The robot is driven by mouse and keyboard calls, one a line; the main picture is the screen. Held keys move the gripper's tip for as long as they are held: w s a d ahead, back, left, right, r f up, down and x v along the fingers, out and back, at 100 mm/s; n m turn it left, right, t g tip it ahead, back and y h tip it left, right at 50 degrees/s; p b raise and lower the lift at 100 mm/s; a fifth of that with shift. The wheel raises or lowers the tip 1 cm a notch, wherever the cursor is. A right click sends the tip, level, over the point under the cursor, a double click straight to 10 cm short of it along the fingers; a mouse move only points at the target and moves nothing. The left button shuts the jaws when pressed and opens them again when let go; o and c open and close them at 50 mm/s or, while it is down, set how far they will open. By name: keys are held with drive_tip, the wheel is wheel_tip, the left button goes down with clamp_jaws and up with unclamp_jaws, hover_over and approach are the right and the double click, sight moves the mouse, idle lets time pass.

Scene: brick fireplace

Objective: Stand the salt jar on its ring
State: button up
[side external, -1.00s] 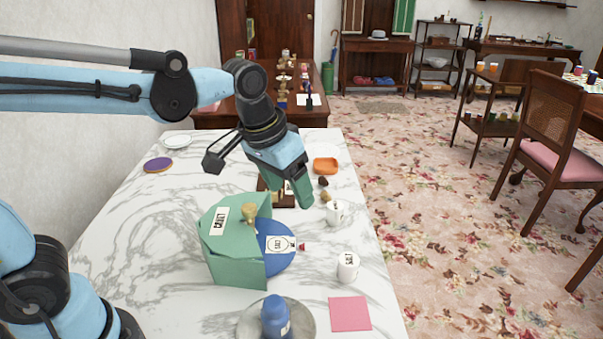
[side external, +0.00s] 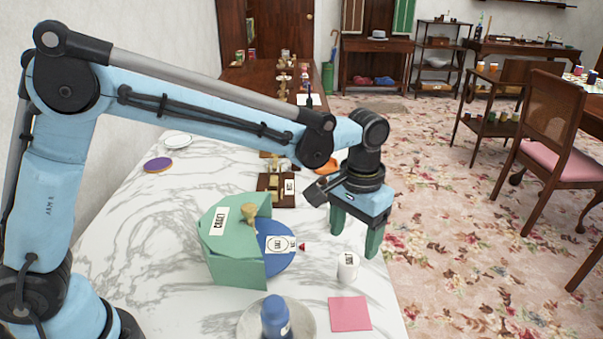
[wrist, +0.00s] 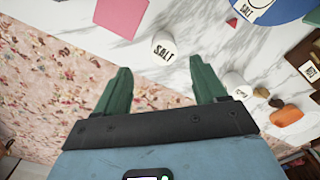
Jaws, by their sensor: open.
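The white salt jar (side external: 347,268), labelled SALT, stands upright on the marble table near its right edge. It also shows in the wrist view (wrist: 163,48), ahead of and between the fingertips. A white label with a printed ring and the word SALT (side external: 278,244) lies on the blue disc (side external: 283,263), left of the jar; part of it shows in the wrist view (wrist: 250,9). My gripper (side external: 356,238) is open and empty, its green fingers pointing down above and behind the jar. I cannot tell whether they touch it.
A green box (side external: 236,265) stands left of the disc. A blue bottle (side external: 276,318) on a grey plate and a pink square (side external: 350,314) lie in front. Another white jar (wrist: 236,84) and an orange dish (wrist: 286,116) are nearby. The table's left side is mostly clear.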

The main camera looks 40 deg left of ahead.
sight(349, 259)
drive_tip(key=shift+w+a+f, duration=0.1)
drive_tip(key=shift+a+f, duration=0.05)
drive_tip(key=shift+f, duration=1.7)
drive_tip(key=shift+a+f, duration=0.1)
drive_tip(key=shift+f, duration=1.75)
drive_tip(key=c, duration=1.3)
drive_tip(key=shift+o, duration=0.2)
drive_tip(key=shift+r, duration=0.1)
